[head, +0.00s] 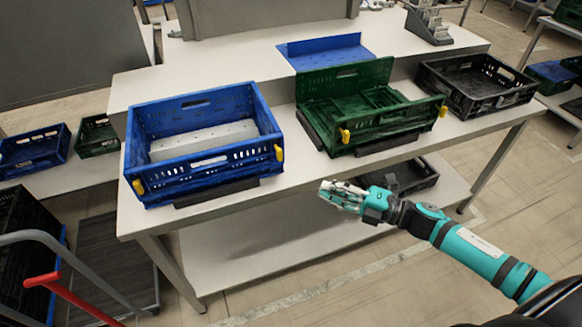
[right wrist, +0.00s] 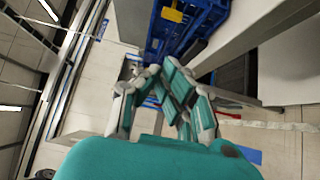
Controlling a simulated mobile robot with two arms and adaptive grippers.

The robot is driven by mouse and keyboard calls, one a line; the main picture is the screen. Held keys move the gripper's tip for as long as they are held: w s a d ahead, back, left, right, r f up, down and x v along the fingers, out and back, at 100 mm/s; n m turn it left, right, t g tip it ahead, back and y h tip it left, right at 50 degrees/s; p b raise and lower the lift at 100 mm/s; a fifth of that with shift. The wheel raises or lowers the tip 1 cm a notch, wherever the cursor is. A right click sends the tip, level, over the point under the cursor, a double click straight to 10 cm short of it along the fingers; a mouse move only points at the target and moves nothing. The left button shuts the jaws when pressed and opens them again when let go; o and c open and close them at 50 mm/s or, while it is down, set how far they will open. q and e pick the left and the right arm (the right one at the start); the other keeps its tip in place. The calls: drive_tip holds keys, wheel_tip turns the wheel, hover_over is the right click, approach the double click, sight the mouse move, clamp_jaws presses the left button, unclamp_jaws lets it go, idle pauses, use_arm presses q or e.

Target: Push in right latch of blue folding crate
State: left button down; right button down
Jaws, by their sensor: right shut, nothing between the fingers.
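The blue folding crate (head: 192,174) stands unfolded on the left of the table, with its long front side facing me. Its right latch (head: 279,153) is a yellow tab at the front right corner. A second yellow latch (head: 139,187) is at the front left corner. My right gripper (head: 333,194) is shut and empty, in front of the table edge, to the right of and below the right latch, apart from it. In the right wrist view, the gripper (right wrist: 160,72) points toward the blue crate (right wrist: 205,12), where a yellow latch (right wrist: 172,14) shows. My left gripper is out of view.
A green folding crate (head: 395,146) with yellow latches stands to the right of the blue crate, with a narrow gap between them. A black crate (head: 497,100) stands farther right. A lower shelf (head: 270,240) runs beneath.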

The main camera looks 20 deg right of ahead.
sight(278, 151)
drive_tip(key=w+a+p, duration=0.3)
drive_tip(key=w+a, duration=0.4)
drive_tip(key=w, duration=0.4)
drive_tip(key=shift+f, duration=0.1)
